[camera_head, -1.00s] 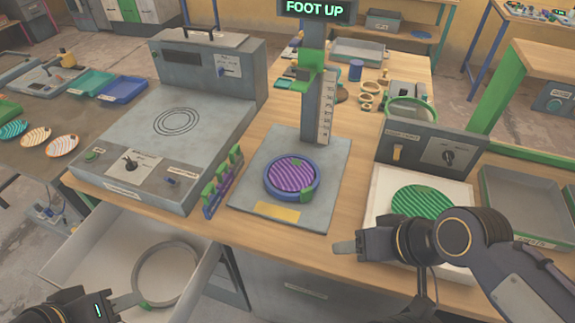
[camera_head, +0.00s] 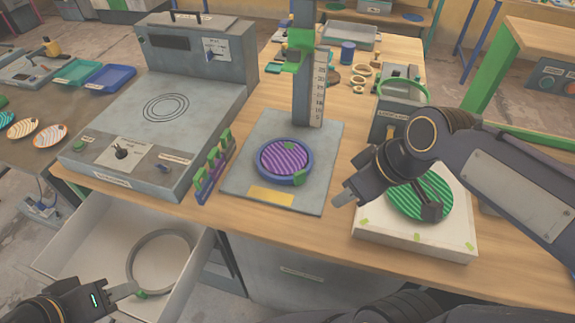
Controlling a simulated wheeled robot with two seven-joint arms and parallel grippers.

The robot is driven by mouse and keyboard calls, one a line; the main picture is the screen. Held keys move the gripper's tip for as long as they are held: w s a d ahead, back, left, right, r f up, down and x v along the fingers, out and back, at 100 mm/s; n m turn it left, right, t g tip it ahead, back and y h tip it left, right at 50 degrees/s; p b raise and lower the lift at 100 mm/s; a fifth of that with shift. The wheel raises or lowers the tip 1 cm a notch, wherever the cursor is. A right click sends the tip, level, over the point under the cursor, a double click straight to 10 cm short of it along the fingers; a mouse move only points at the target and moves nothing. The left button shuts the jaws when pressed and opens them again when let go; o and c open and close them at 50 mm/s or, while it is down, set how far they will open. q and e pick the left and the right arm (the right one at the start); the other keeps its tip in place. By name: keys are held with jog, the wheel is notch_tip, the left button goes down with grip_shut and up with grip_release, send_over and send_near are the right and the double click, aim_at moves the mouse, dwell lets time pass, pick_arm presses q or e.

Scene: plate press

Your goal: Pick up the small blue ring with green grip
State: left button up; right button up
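The small blue ring (camera_head: 262,173) with a green grip (camera_head: 299,178) lies on the grey base of the press, around a purple striped disc (camera_head: 284,157). The grip points toward the front right. My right gripper (camera_head: 344,199) is in front and to the right of the ring, apart from it; I cannot tell whether its fingers are open or shut. My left gripper (camera_head: 128,290) is low at the left, at the green grip of a larger grey ring (camera_head: 133,262) in the open drawer. Whether it is shut on that grip cannot be made out.
The press column (camera_head: 302,95) rises behind the blue ring. A rack with green clips (camera_head: 213,167) and a hotplate unit (camera_head: 150,115) stand to the left. A white block (camera_head: 400,238) with a green striped disc (camera_head: 408,200) is at the right, under my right arm.

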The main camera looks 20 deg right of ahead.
jog(key=w+f+n+g+h+b, duration=0.1)
jog(key=w+n+g, duration=0.1)
jog(key=w+n, duration=0.55)
jog(key=n+g+h+b, duration=0.1)
jog(key=n+g+h, duration=0.1)
jog(key=n, duration=0.5)
send_near(300, 172)
jog(key=shift+s+f, duration=0.25)
jog(key=shift+s, duration=0.1)
jog(key=shift+w+f+n, duration=0.2)
jog(key=shift+w+n, duration=0.05)
jog(key=shift+n, duration=0.1)
jog(key=shift+w+f, duration=0.1)
jog(key=shift+f, duration=0.2)
jog(key=f, duration=0.7)
jog(key=shift+a, duration=0.2)
jog(key=shift+c, duration=0.2)
grip_shut()
